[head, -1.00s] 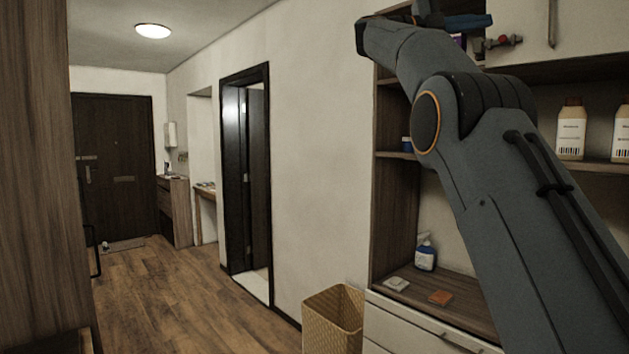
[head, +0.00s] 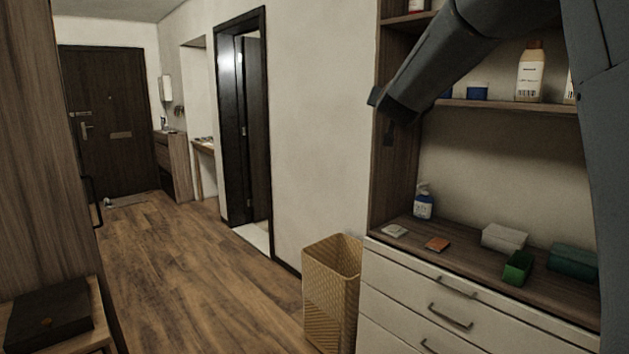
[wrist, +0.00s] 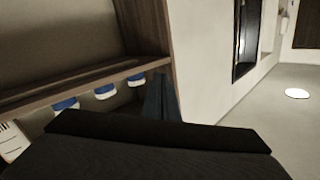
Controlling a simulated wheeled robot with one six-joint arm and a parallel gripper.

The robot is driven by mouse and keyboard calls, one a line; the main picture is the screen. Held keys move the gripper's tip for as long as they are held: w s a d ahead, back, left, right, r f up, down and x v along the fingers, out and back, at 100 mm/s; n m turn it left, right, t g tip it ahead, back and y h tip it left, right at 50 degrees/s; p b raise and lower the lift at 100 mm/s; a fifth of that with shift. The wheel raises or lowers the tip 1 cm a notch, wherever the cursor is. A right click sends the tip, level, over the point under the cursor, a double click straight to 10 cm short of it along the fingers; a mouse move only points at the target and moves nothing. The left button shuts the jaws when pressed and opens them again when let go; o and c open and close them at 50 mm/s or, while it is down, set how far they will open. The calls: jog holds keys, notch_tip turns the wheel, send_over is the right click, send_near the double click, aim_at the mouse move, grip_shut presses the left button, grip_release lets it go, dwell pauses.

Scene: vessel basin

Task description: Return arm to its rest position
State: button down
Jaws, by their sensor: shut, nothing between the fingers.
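My arm (head: 440,60) reaches in from the upper right of the head view, in front of the shelf unit. It bends down to the left and ends in a dark part beside the unit's left side panel. My gripper (wrist: 160,135) shows as a broad black shape across the bottom of the wrist view. It is shut and holds nothing; its fingertips cannot be made out separately. The wrist view is upside down, with the ceiling lamp (wrist: 297,93) low at the right.
A wicker basket (head: 332,285) stands left of the drawers. The wooden floor (head: 200,280) is open.

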jog(key=s+a+f+n+g+y, duration=0.1)
jog(key=s+f+g, duration=0.1)
jog(key=s+f, duration=0.45)
jog(key=s+a+f+n+g+y, duration=0.1)
jog(key=s+f+g, duration=0.25)
jog(key=f, duration=0.65)
jog(key=s+a+f+n+g+y, duration=0.1)
jog(key=s+f+n+g, duration=0.1)
jog(key=s+f, duration=0.55)
jog(key=s+f+g, duration=0.2)
jog(key=s+f, duration=0.4)
jog(key=s, duration=0.3)
jog(key=s+f+n+g+b, duration=0.1)
jog(key=s+f+g, duration=0.2)
jog(key=s+f, duration=0.3)
jog(key=s+d+f+g, duration=0.1)
jog(key=s+f+g, duration=0.2)
jog(key=s, duration=1)
notch_tip(320, 180, down, 4)
jog(key=shift+s+r+n+b, duration=0.1)
jog(key=shift+s+n+b, duration=0.2)
jog(key=shift+s, duration=0.1)
